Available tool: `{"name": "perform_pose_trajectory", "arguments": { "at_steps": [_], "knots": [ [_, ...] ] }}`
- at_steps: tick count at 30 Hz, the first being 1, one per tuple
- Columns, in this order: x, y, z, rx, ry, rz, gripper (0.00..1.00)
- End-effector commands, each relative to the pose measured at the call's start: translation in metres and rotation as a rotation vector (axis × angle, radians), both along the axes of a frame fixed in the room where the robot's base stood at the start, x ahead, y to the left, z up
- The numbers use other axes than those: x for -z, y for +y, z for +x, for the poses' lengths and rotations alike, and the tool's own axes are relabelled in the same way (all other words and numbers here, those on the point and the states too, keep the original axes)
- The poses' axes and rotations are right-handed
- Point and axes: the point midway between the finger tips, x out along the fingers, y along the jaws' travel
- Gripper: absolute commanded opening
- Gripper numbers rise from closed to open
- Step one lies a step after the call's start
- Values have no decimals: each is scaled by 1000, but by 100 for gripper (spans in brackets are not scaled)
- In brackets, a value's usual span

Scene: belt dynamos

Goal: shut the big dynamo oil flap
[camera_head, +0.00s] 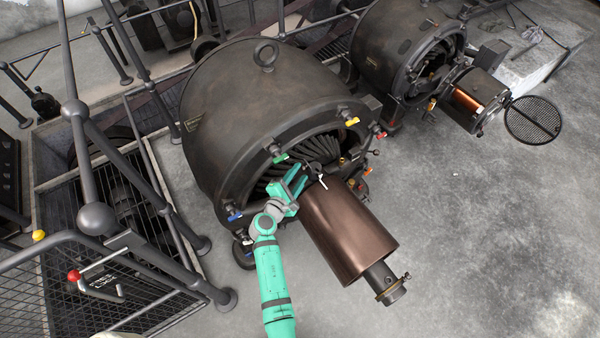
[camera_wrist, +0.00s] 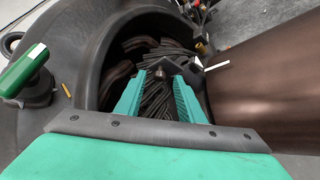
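The big dynamo (camera_head: 230,110) is a dark rounded housing with a lifting eye on top and coiled windings in its open front. A brown shaft drum (camera_head: 345,230) sticks out of it, also in the wrist view (camera_wrist: 270,90). A small dark bracket-like part with a white lever (camera_head: 323,182) sits by the drum's inner end; the white lever shows in the wrist view (camera_wrist: 216,65). It may be the oil flap; I cannot tell for sure. My gripper (camera_head: 297,178) is at the opening, left of this part. In the wrist view its green fingers (camera_wrist: 158,85) are apart, windings visible between them.
Valves with green (camera_head: 280,158), yellow (camera_head: 352,121), red (camera_head: 381,135) and blue (camera_head: 235,217) handles ring the opening. A smaller dynamo (camera_head: 400,45) with a round mesh disc (camera_head: 533,120) stands behind right. Railings (camera_head: 95,215) are at left. The floor (camera_head: 490,230) at right is clear.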

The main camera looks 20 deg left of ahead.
Motion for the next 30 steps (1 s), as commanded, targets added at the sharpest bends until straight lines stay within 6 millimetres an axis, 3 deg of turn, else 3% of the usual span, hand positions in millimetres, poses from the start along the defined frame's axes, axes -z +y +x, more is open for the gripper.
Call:
{"name": "perform_pose_trajectory", "arguments": {
  "at_steps": [6, 14, 19, 30],
  "knots": [
    [3, -1, 13, -1, -1, 0, 35],
    [3, -1, 14, -1, 0, 1, 35],
    [3, -1, 14, 0, 0, 1, 0],
    [2, -4, 16, 6, 20, 17, 0]
  ]
}}
